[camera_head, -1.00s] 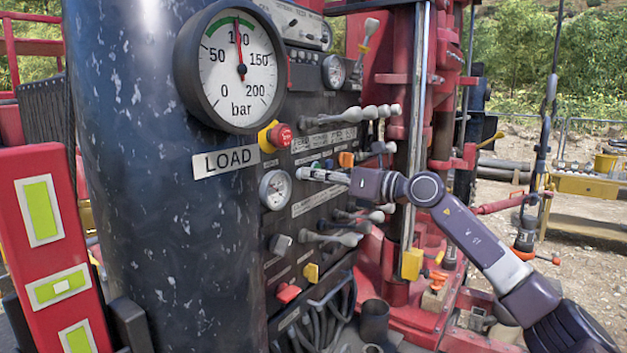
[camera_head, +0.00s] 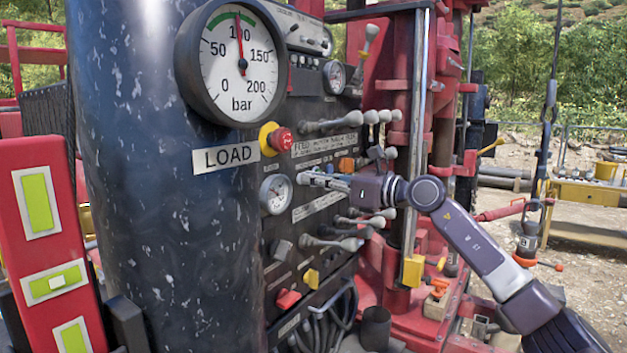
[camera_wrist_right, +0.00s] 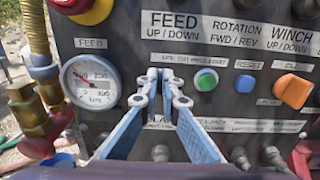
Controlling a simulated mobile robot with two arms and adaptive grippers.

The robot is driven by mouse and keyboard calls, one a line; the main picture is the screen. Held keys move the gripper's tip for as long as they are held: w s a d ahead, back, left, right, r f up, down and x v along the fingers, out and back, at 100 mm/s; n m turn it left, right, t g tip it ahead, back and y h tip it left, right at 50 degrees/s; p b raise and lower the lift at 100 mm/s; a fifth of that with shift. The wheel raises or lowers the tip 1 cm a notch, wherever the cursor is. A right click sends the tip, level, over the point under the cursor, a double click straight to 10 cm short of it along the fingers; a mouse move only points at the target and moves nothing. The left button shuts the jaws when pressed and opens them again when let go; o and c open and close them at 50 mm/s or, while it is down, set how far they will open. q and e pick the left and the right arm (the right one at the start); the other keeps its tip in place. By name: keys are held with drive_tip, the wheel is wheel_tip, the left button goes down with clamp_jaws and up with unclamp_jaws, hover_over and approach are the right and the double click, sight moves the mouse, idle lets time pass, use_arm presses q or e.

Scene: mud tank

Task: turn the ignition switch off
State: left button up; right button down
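An orange rotary knob (camera_wrist_right: 292,90), which looks like the ignition switch, sits on the dark control panel at the right of the wrist view. In the head view the orange knob (camera_head: 346,164) shows just above my right gripper. My right gripper (camera_wrist_right: 164,84) is in front of the panel, its fingertips close together with nothing between them. They are left of the knob and apart from it, between the feed gauge and a green button. In the head view the right gripper (camera_head: 304,179) points left along the panel. My left gripper is not in view.
A green button (camera_wrist_right: 206,80) and a blue button (camera_wrist_right: 245,85) sit between the fingertips and the knob. The feed gauge (camera_wrist_right: 91,82) is left of them. Grey levers (camera_head: 340,122) stick out above and below my gripper. A red emergency button (camera_head: 281,139) is up and left.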

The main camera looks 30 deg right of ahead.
drive_tip(key=c, duration=2.2)
unclamp_jaws()
drive_tip(key=shift+o, duration=0.2)
drive_tip(key=v, duration=0.7)
drive_tip(key=shift+s, duration=0.25)
drive_tip(key=shift+d, duration=0.1)
